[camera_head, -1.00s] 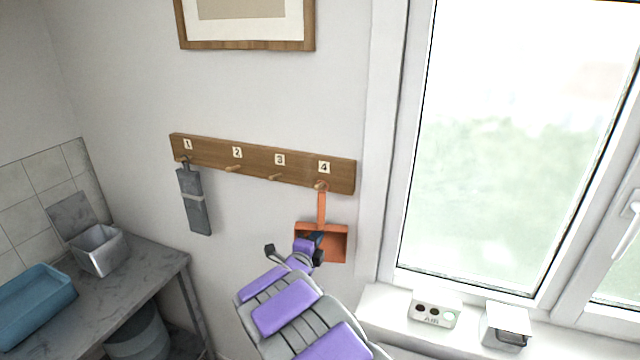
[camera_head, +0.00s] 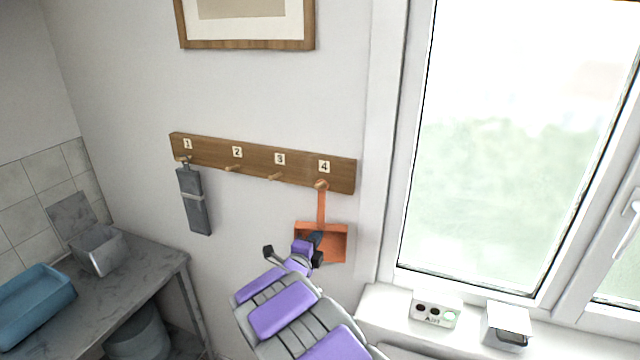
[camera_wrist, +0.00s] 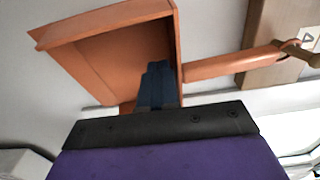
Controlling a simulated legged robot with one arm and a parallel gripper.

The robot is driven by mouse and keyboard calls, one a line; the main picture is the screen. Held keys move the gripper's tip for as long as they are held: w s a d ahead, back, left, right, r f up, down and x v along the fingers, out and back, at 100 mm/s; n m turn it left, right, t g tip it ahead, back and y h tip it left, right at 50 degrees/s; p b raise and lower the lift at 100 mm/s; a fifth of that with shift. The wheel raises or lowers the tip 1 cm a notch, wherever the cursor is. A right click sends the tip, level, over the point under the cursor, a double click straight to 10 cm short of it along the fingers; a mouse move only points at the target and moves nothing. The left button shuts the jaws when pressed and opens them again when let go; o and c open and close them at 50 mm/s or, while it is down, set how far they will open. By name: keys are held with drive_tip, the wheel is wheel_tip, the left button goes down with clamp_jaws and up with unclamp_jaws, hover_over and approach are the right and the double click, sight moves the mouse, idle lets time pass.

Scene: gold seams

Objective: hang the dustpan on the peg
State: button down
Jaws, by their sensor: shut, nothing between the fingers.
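The orange dustpan (camera_head: 335,247) hangs upright against the wall, its handle end at the peg (camera_head: 321,185) under label 4. In the wrist view the dustpan (camera_wrist: 95,65) fills the upper left, and its handle runs right to the wooden peg (camera_wrist: 302,52). My gripper (camera_head: 316,238) is in front of the dustpan's pan, below the handle. Its dark blue fingers show in the wrist view (camera_wrist: 157,85), shut and empty, close to the pan. I cannot tell whether they touch it. The lower left of the pan is partly hidden by my gripper.
A wooden rail (camera_head: 258,160) carries pegs labelled 1 to 4. A grey tool (camera_head: 195,205) hangs at peg 1; pegs 2 and 3 are bare. A window (camera_head: 520,150) and a sill with small boxes are at right. A counter (camera_head: 135,270) with a blue tub (camera_head: 35,300) is at left.

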drive_tip(key=shift+b+v, duration=1.05)
drive_tip(key=shift+v, duration=0.95)
idle(1.4)
drive_tip(key=b+v, duration=0.2)
drive_tip(key=v, duration=0.3)
drive_tip(key=shift+s+a+b, duration=0.1)
drive_tip(key=shift+s+b, duration=0.2)
drive_tip(key=shift+s, duration=0.05)
idle(0.4)
drive_tip(key=shift+w+r, duration=0.1)
drive_tip(key=s+d+n+g+y, duration=0.2)
drive_tip(key=s+d+n+g, duration=0.4)
drive_tip(key=s, duration=0.9)
drive_tip(key=s+d+f+n+g+y, duration=0.1)
drive_tip(key=s+d+n+g, duration=0.5)
drive_tip(key=s, duration=1)
drive_tip(key=s+d+f+n+g+y, duration=0.1)
drive_tip(key=s+d+n+g+y, duration=0.2)
drive_tip(key=s, duration=1.3)
drive_tip(key=d+n+g, duration=0.3)
drive_tip(key=d+n, duration=0.2)
drive_tip(key=n, duration=0.2)
drive_tip(key=shift+d+f+g, duration=0.15)
drive_tip(key=shift+d+g, duration=0.15)
drive_tip(key=shift+g, duration=0.1)
